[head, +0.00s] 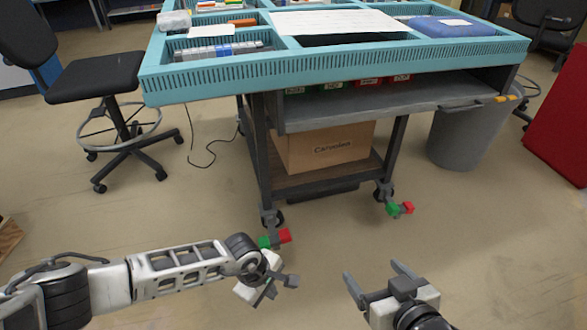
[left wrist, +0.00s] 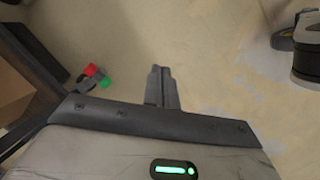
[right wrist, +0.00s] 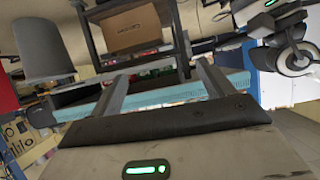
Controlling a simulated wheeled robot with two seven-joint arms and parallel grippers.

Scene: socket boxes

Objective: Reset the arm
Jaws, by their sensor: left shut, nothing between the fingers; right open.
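My left gripper (head: 271,290) is low over the floor in front of the workbench, at the lower middle of the head view. Its fingers are together with nothing between them, as the left wrist view (left wrist: 162,88) also shows. My right gripper (head: 379,277) is at the lower right of the head view, with its fingers spread apart and empty. In the right wrist view (right wrist: 158,85) its two fingers stand well apart, with the bench beyond them. Both grippers are clear of the bench.
A teal-rimmed workbench (head: 330,67) on wheels stands ahead, with a cardboard box (head: 322,147) on its lower shelf. A black stool (head: 95,77) stands left, a grey bin (head: 470,135) right. Red and green pieces show at the bench's casters. The floor between is open.

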